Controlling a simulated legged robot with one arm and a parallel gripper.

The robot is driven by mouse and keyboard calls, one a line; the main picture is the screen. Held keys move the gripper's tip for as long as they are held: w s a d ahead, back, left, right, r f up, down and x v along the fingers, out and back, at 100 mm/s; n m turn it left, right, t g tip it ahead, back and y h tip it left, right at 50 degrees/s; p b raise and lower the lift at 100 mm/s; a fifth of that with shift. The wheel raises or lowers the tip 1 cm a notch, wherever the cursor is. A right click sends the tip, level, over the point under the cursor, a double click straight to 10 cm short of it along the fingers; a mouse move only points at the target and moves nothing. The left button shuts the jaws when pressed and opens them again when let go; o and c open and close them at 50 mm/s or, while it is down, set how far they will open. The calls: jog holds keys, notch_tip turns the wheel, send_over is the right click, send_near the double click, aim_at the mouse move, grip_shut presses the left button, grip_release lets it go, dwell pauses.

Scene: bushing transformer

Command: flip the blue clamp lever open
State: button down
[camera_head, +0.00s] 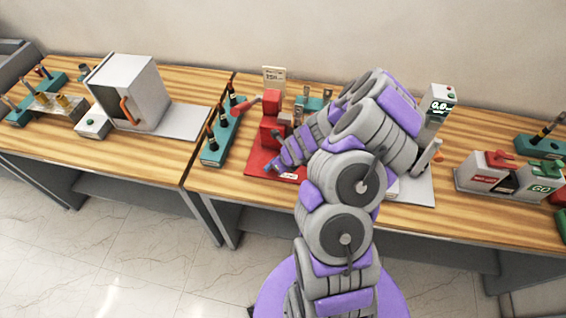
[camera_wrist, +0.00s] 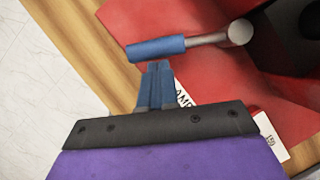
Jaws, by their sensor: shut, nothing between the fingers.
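The blue clamp lever (camera_wrist: 156,48) lies across the upper middle of the wrist view, a blue grip on a metal rod that runs right to a silver pivot. My gripper (camera_wrist: 157,66) is shut and empty. Its blue fingertips end right at the near edge of the blue grip; I cannot tell whether they touch it. In the head view the lever's blue end (camera_head: 269,167) shows at the left edge of the red base plate (camera_head: 258,158), beside the end of my arm, which hides much of the clamp and my fingers.
A red block (camera_head: 271,132) stands on the plate with a red handle (camera_head: 244,107) pointing left. A teal rack (camera_head: 221,132) with black-handled tools is close on the left. A display instrument (camera_head: 439,103) and a switch box (camera_head: 492,182) stand to the right. Bare wood lies in front.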

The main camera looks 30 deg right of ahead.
aim_at(269, 164)
jog(key=shift+w+a+m+p, duration=0.3)
jog(key=shift+w+m, duration=0.1)
jog(key=shift+m, duration=0.1)
jog(key=shift+w+a+p, duration=0.5)
jog(key=shift+w+p, duration=0.05)
jog(key=shift+w, duration=0.3)
jog(key=shift+w+r, duration=0.1)
jog(key=shift+r, duration=0.05)
